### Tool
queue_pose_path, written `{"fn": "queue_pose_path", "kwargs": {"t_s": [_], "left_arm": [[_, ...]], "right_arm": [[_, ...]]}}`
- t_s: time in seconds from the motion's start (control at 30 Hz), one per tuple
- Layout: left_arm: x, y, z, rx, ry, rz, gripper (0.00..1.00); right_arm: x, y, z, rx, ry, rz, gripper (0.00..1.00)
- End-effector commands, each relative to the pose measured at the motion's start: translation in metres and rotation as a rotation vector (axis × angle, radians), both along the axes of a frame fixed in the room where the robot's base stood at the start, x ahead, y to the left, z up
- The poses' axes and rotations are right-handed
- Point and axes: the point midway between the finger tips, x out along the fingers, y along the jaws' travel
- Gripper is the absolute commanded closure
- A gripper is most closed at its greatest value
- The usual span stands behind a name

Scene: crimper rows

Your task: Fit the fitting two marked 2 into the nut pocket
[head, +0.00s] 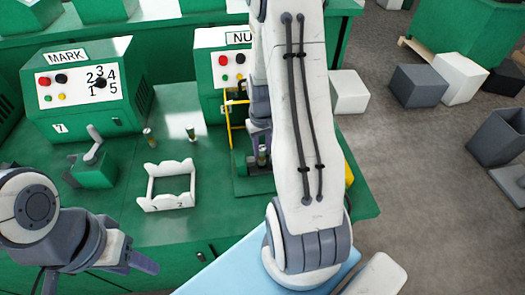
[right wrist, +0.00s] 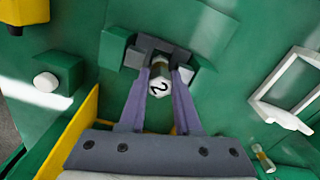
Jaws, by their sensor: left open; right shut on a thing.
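The fitting marked 2 (right wrist: 159,84) is a small white hexagonal piece with a brass-coloured part, held between the purple fingers of my right gripper (right wrist: 160,90). In the head view the fitting (head: 262,156) shows low at the front of the nut machine (head: 210,70), partly hidden by my right arm. In the right wrist view a dark grey block (right wrist: 150,48), apparently the nut pocket, lies just beyond the fitting. I cannot tell whether the fitting is inside it or only against it. My left gripper (head: 143,263) is open and empty near the bench's front edge.
A white rack (head: 167,202) stands on the green bench, left of the nut machine. Two small fittings (head: 148,136) (head: 191,133) stand behind it. The mark machine (head: 90,85) and a green lever device (head: 95,168) are at left. Yellow guards (right wrist: 75,130) flank the pocket area.

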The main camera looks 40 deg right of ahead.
Motion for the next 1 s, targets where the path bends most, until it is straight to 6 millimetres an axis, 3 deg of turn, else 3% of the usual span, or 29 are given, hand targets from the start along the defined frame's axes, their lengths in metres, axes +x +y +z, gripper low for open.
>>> {"fn": "queue_pose_path", "kwargs": {"t_s": [0.1, 0.33, 0.37, 0.43, 0.77, 1.0], "left_arm": [[0.0, 0.0, 0.002, 0.0, 0.0, 0.0, 0.5], [0.0, 0.0, 0.002, 0.0, 0.0, 0.0, 0.5], [0.0, 0.0, 0.002, 0.0, 0.0, 0.0, 0.5], [0.0, 0.0, 0.002, 0.0, 0.0, 0.0, 0.5], [0.0, 0.0, 0.002, 0.0, 0.0, 0.0, 0.5], [0.0, 0.0, 0.0, 0.0, 0.0, 0.0, 0.5]], "right_arm": [[-0.001, 0.0, -0.014, 0.002, 0.003, 0.0, 1.0], [0.0, -0.001, -0.017, -0.001, -0.002, 0.0, 1.0], [0.0, 0.0, -0.017, 0.0, -0.001, 0.0, 0.64], [0.0, 0.0, -0.017, 0.0, -0.001, 0.0, 0.38], [0.0, 0.0, -0.016, 0.0, -0.001, 0.0, 0.38], [0.001, -0.001, 0.014, -0.004, -0.006, 0.0, 0.38]]}}
